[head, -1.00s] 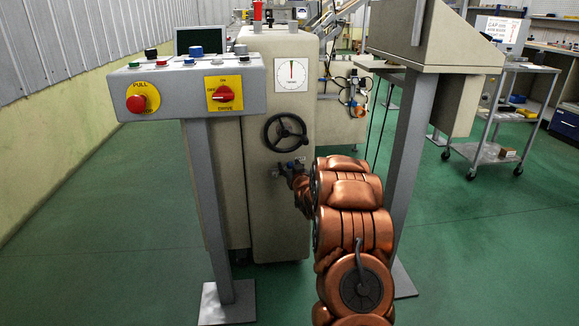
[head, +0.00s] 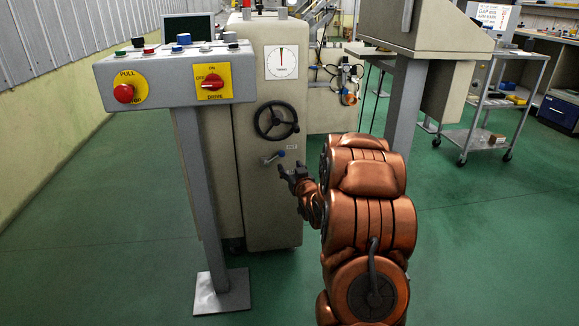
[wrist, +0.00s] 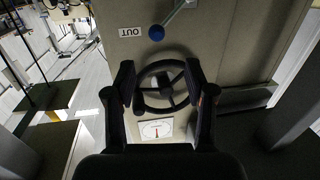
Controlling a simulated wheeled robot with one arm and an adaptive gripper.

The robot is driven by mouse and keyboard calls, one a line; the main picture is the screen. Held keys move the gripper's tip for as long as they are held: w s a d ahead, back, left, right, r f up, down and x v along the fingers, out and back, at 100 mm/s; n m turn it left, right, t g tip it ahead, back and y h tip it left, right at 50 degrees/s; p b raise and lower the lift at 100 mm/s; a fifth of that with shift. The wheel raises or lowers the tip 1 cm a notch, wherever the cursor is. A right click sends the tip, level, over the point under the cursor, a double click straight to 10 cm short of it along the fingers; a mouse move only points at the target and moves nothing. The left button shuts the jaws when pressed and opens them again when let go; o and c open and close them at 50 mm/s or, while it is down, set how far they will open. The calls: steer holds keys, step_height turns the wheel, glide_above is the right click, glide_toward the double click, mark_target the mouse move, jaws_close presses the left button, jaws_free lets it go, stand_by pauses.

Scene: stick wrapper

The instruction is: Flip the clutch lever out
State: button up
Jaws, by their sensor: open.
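The clutch lever (head: 271,158) is a short metal bar with a blue knob, on the beige cabinet front below the handwheel. Its knob points right and slightly up in the head view, beside a small white label (head: 291,147).
A black handwheel (head: 276,120) and a round gauge (head: 281,62) are on the cabinet above the lever. A grey control panel (head: 175,78) on a post stands in front at left. A grey machine post (head: 406,105) stands at right. The green floor between is open.

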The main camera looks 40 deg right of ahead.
steer(key=shift+c, duration=0.4)
steer(key=shift+r, duration=0.1)
steer(key=shift+c, duration=0.8)
steer(key=w+r+n+t, duration=0.1)
steer(key=w+d+r+n+t+y, duration=0.1)
steer(key=n, duration=0.1)
steer(key=w+d+r+n+t+y+p, duration=0.1)
steer(key=w, duration=0.1)
steer(key=shift+d+r+n, duration=0.15)
steer(key=shift+r+n, duration=0.15)
steer(key=shift+r, duration=0.05)
steer(key=c, duration=0.7)
steer(key=d+n+t+y, duration=0.1)
steer(key=d+n+y, duration=0.1)
steer(key=n, duration=0.1)
steer(key=d+n+t, duration=0.1)
steer(key=shift+r+n+t+y+p, duration=0.3)
steer(key=shift+n+y, duration=0.1)
jaws_close()
steer(key=s+d+f+n+g+y+p, duration=0.15)
steer(key=s+d+f+n+y, duration=0.25)
steer(key=s+f+n+y, duration=0.6)
steer(key=n+h+b, duration=0.3)
steer(key=b, duration=0.2)
glide_toward(274, 158)
steer(key=w+r, duration=0.3)
steer(key=shift+w+d+r, duration=0.2)
steer(key=shift+d+r, duration=0.05)
steer(key=shift+r, duration=0.05)
